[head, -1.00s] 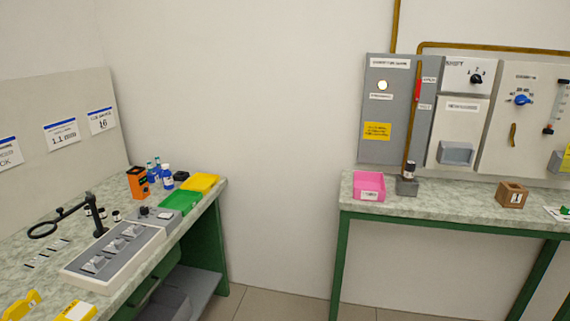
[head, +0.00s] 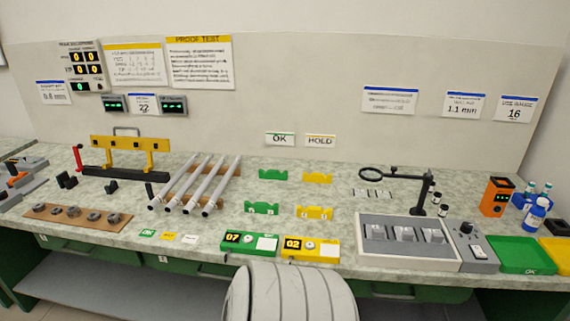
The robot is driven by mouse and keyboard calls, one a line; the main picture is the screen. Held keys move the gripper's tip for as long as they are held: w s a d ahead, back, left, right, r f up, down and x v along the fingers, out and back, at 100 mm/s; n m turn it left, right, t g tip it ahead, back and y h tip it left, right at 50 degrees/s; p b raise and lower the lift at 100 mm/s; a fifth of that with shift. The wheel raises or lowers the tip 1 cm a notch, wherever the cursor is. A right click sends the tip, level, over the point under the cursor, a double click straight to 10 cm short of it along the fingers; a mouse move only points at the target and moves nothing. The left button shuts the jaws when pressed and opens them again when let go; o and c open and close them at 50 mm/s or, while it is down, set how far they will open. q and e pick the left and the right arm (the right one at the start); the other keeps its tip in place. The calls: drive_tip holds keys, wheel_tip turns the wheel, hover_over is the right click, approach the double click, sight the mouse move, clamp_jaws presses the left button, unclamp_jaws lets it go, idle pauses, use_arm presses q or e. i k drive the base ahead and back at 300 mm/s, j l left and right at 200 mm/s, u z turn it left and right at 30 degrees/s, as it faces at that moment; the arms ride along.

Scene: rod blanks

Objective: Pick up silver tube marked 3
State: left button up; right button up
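Several silver tubes (head: 207,185) lie side by side, slanting, across wooden strips on the bench at the left of the middle in the head view. Their near ends, dark and open, point toward the front left. I cannot read any number on them, so I cannot tell which one is marked 3. Neither of my grippers is in view.
A yellow gauge fixture (head: 122,152) stands left of the tubes and a board with rings (head: 77,216) lies front left. Green holders (head: 262,208) and yellow holders (head: 314,212) stand to the right. Two counter boxes sit at the front edge; a grey switch panel (head: 405,255) is farther right.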

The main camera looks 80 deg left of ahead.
sight(194, 201)
drive_tip(key=u, duration=1.95)
